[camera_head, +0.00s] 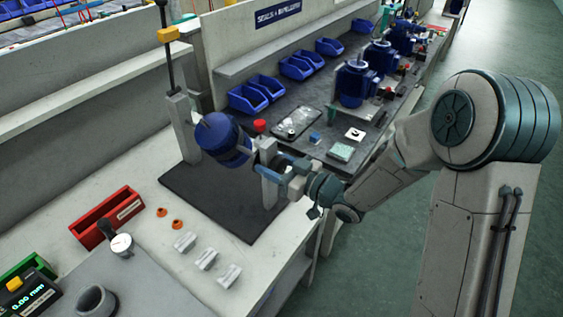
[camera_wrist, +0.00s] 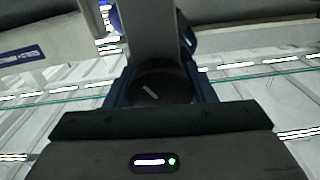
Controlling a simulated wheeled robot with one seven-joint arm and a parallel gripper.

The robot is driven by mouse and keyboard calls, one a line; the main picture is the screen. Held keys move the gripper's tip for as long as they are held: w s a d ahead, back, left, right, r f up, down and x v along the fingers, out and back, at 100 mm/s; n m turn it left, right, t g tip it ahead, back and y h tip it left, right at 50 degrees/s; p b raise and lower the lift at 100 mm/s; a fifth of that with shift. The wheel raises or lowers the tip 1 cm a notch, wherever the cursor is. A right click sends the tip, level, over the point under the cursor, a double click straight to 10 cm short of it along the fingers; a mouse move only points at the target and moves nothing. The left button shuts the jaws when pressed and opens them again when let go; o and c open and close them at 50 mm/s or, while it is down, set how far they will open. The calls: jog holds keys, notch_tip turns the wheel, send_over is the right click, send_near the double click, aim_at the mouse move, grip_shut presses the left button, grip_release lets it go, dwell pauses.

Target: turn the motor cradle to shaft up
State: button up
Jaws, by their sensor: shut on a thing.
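The motor cradle holds a blue motor (camera_head: 222,137) between two pale posts, a left post (camera_head: 183,125) and a right post (camera_head: 268,187), above a dark mat (camera_head: 222,205). The motor lies tilted, with a pale pointed end toward the upper left; I cannot tell its exact shaft angle. A dark round knob (camera_wrist: 160,86) with a white line sits in front of the right post. My gripper (camera_head: 284,166) is shut on this knob; in the wrist view its fingers lie on both sides of it. The post hides most of the motor there.
A black rod with a yellow block (camera_head: 168,34) rises by the left post. A red bin (camera_head: 106,215), orange rings (camera_head: 177,224) and pale blocks (camera_head: 207,259) lie at the front left. Blue bins (camera_head: 248,97) and a red button (camera_head: 259,125) stand behind.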

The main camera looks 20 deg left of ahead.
jog(key=o, duration=1.4)
jog(key=shift+d, duration=0.1)
jog(key=b+v, duration=0.1)
jog(key=v, duration=1.2)
jog(key=shift+s+d+b, duration=0.1)
jog(key=shift+d+b, duration=0.2)
